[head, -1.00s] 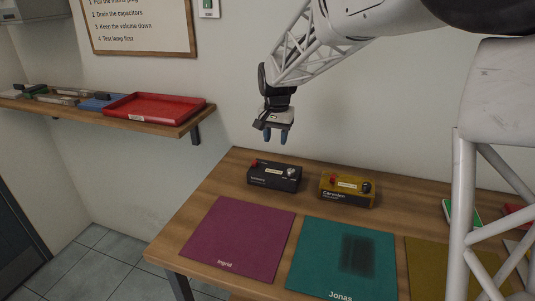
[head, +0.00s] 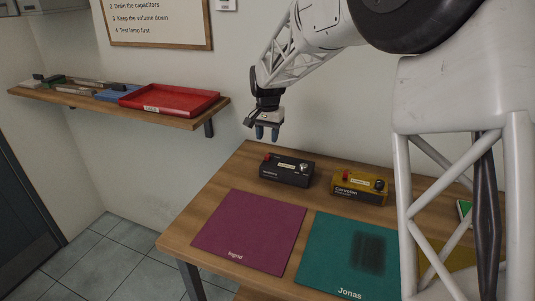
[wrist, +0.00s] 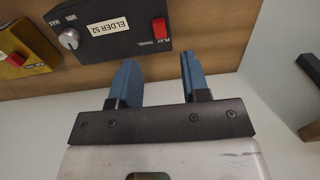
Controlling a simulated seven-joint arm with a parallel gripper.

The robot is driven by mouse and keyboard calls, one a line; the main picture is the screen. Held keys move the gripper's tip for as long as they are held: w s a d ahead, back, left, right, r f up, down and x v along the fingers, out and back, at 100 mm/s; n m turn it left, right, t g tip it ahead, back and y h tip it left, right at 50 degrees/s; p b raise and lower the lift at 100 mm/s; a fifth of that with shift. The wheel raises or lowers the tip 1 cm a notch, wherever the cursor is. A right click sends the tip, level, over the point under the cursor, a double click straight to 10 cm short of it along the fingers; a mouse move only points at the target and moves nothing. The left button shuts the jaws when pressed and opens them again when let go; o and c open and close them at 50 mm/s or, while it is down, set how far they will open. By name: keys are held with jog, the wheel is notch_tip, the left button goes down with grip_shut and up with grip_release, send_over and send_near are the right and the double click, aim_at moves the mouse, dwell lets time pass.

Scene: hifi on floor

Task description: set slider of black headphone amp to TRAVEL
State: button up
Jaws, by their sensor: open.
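The black headphone amp (head: 287,170) sits on the wooden table near its back left corner. In the wrist view the amp (wrist: 115,50) appears upside down, with a red slider (wrist: 159,28), a silver knob (wrist: 69,39) and a label reading "ELDER 52". The words PLAY and TRAVEL are printed beside the slider; I cannot tell surely which one it is set to. My gripper (head: 267,133) is open and empty in the air, above and slightly left of the amp. In the wrist view its blue fingers (wrist: 155,80) are spread below the amp, touching nothing.
A yellow amp (head: 359,190) stands right of the black one. A purple mat (head: 250,230) and a teal mat (head: 325,240) lie in front. A wall shelf (head: 180,122) at left carries a red tray (head: 168,99) and several small items.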

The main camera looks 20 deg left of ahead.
aim_at(267, 155)
jog(key=shift+f, duration=3.7)
grip_shut()
